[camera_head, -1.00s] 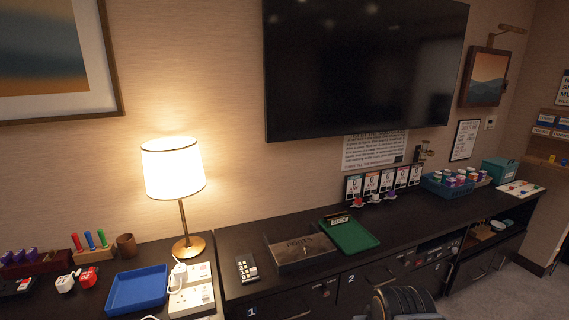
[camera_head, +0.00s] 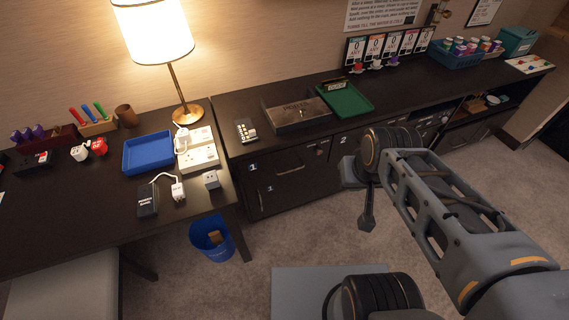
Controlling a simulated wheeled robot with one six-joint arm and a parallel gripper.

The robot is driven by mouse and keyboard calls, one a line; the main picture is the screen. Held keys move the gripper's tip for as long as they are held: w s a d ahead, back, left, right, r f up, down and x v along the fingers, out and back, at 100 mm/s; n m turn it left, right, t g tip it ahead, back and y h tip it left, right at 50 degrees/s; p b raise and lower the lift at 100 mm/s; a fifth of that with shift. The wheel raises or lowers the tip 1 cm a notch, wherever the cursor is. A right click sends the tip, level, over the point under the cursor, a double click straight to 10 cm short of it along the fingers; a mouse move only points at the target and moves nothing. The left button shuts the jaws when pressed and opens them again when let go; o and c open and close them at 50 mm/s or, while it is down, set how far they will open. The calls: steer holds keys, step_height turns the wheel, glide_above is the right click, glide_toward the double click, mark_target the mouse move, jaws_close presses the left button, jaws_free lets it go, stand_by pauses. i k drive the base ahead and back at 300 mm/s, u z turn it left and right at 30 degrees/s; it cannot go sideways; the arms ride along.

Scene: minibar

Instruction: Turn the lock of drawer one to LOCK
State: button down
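Drawer one (camera_head: 270,188) is in the dark cabinet left of centre and carries white "1" labels. It looks closed. A small round metallic fitting (camera_head: 320,152), which looks like its lock, sits at the upper right of the drawer front. It is too small to tell which way it is turned. My arm reaches up from the lower right to a bend right of drawer two's label. A narrow dark part hanging below the bend, perhaps my gripper (camera_head: 367,218), is right of and below the lock, apart from the drawer. Its fingers cannot be made out.
The counter holds a keypad-like device (camera_head: 246,131), a dark box (camera_head: 296,114) and a green tray (camera_head: 346,99). A desk (camera_head: 70,200) with a blue tray (camera_head: 148,152) and lamp (camera_head: 155,35) stands left. A blue bin (camera_head: 211,240) is on the floor. Carpet before the drawer is clear.

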mark_target(255, 171)
steer(key=z, duration=0.05)
steer(key=k, duration=1.05)
steer(key=u, duration=0.7)
steer(key=i, duration=1.5)
steer(key=z, duration=0.75)
